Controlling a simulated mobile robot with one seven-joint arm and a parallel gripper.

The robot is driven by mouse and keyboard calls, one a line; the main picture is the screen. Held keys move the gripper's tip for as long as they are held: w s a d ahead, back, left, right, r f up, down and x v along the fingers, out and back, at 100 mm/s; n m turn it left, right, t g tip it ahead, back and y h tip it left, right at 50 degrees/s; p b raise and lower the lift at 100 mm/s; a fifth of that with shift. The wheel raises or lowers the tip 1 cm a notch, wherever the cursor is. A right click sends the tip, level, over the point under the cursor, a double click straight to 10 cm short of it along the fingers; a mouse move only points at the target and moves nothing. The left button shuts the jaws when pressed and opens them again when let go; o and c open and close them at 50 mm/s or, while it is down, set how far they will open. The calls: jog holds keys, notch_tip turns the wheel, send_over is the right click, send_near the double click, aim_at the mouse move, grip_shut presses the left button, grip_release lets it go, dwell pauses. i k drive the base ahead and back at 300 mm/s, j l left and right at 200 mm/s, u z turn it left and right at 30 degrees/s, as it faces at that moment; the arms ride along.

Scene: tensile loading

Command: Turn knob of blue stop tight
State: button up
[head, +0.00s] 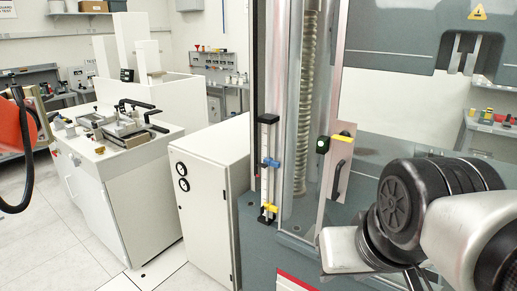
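The blue stop (270,162) sits on a slim upright rail (267,190) at the left edge of the testing machine's column. Its small knob juts out to the right. A yellow stop (270,208) sits lower on the same rail. My arm reaches in from the lower right, with its dark joint and grey links to the right of the rail and well apart from it. The fingers of my gripper cannot be made out, so I cannot see whether it is open or shut.
A clear guard with a ribbed screw (305,100) stands just right of the rail. A door handle plate (341,162) with green and yellow parts is beside it. A white cabinet (208,205) with two gauges stands to the left. A workbench (115,190) is farther left.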

aim_at(264, 165)
jog(key=i+l+u, duration=0.15)
jog(key=u, duration=0.2)
jog(key=i+l+u, duration=0.1)
jog(key=u, duration=0.3)
jog(key=l+u, duration=0.35)
jog(key=i, duration=0.05)
